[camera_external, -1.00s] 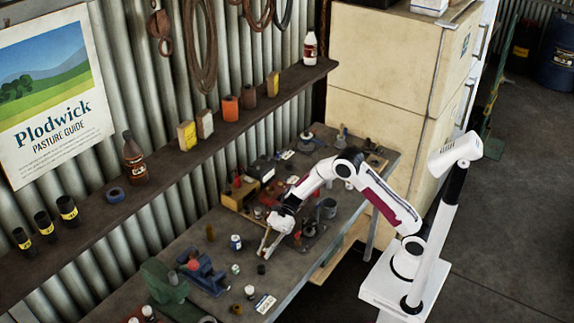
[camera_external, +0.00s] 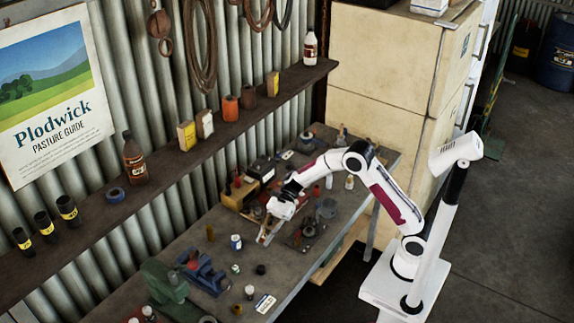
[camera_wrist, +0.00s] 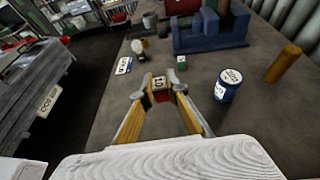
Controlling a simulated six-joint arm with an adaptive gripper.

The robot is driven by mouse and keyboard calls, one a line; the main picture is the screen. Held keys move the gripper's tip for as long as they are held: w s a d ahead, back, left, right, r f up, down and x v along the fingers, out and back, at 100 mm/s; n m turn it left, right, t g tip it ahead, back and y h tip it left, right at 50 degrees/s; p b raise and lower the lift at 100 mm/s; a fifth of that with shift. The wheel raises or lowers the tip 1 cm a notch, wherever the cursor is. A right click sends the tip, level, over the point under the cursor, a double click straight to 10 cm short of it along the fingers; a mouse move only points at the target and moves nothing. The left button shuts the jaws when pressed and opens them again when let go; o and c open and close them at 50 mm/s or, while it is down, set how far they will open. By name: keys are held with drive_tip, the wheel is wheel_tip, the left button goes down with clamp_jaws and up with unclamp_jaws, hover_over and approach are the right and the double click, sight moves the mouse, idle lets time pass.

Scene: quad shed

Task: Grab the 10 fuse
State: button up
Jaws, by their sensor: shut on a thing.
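My gripper (camera_wrist: 160,94) is shut on a small red fuse (camera_wrist: 160,84) in the wrist view. The fuse sits between the two yellow-tan fingertips. Its top bears a pale label with dark figures, turned around in this view and too small to read surely. In the external view my gripper (camera_external: 265,238) hangs over the middle of the workbench, fingers pointing down. The fuse cannot be made out there.
A blue jar (camera_wrist: 228,85), a brass cylinder (camera_wrist: 284,63) and a small green piece (camera_wrist: 181,62) stand nearby. A blue vise (camera_wrist: 210,32) lies beyond. A white card (camera_external: 265,303) lies near the bench's front edge. Cluttered parts and a wooden box (camera_external: 232,198) stand behind my gripper.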

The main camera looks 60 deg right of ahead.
drive_tip(key=shift+r, duration=1.05)
